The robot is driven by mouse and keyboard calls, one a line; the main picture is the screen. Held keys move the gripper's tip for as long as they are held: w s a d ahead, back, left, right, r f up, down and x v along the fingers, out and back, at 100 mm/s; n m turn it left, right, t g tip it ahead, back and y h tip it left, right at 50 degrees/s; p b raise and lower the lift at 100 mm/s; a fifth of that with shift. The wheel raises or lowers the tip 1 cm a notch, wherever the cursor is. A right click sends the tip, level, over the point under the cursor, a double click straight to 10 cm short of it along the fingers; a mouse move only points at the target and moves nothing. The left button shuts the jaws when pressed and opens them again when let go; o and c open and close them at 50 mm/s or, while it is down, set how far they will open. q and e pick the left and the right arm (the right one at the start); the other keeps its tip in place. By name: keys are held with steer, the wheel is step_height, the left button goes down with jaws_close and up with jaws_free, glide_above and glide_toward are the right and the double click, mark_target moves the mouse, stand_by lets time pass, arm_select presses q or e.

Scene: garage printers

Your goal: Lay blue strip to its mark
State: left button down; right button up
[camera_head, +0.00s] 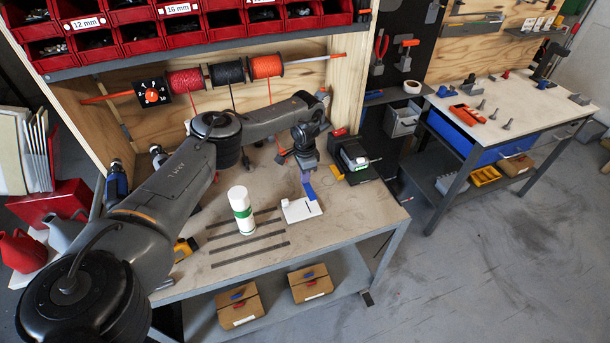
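The blue strip (311,193) is a small blue piece at the upper right edge of a white plate (300,212) on the workbench. My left gripper (305,176) points down directly above the plate's far edge, with the strip at its fingertips. It appears shut on the strip, though the fingers are small here. The strip's lower end overlaps the plate in the picture; I cannot tell whether it touches. A dark short line shows on the plate's left part. The mark itself cannot be made out. My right gripper is not in view.
A white and green bottle (242,210) stands left of the plate, by several dark strips (248,243) on the bench. A black box (354,160) stands behind right. Filament spools (226,73) hang behind my arm. The bench's front right corner is clear.

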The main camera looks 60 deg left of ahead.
mark_target(305, 198)
arm_select(q)
steer(key=shift+r+p, duration=0.1)
steer(key=shift+p, duration=0.4)
steer(key=shift+f+b, duration=2.25)
steer(key=shift+f, duration=1.75)
steer(key=shift+f, duration=0.4)
steer(key=shift+f, duration=0.25)
steer(key=c, duration=1.8)
jaws_free()
steer(key=o, duration=0.5)
